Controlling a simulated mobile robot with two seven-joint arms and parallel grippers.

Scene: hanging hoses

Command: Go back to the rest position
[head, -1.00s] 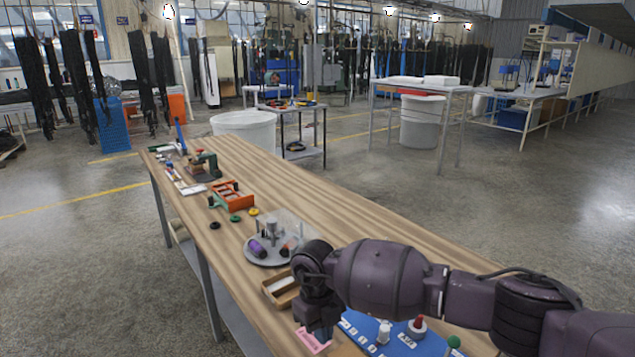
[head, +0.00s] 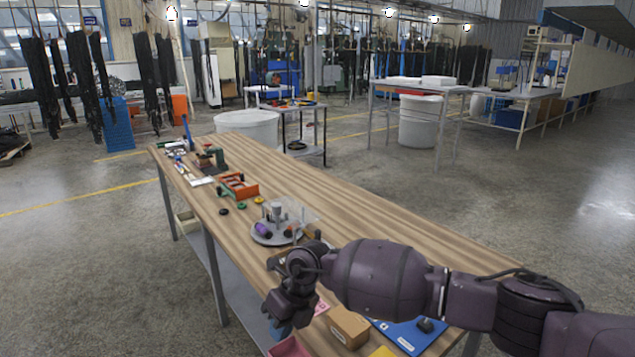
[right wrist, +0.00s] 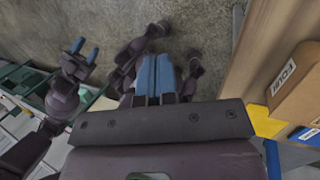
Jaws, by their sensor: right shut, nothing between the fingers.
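My right gripper (head: 280,326) hangs low beside the near left edge of the long wooden table (head: 330,196). Its blue fingertips are partly seen in the head view. In the right wrist view its two blue fingers (right wrist: 155,76) lie side by side, shut and empty, above the grey floor. My left gripper (right wrist: 85,49) shows only in the right wrist view, at upper left. Its two blue fingers stand apart with nothing between them.
A cardboard box (head: 349,327) stands on the table near my right forearm, with a blue board (head: 405,337) beside it. A grey round stand (head: 276,236) and an orange rack (head: 238,186) are farther along. Floor left of the table is clear.

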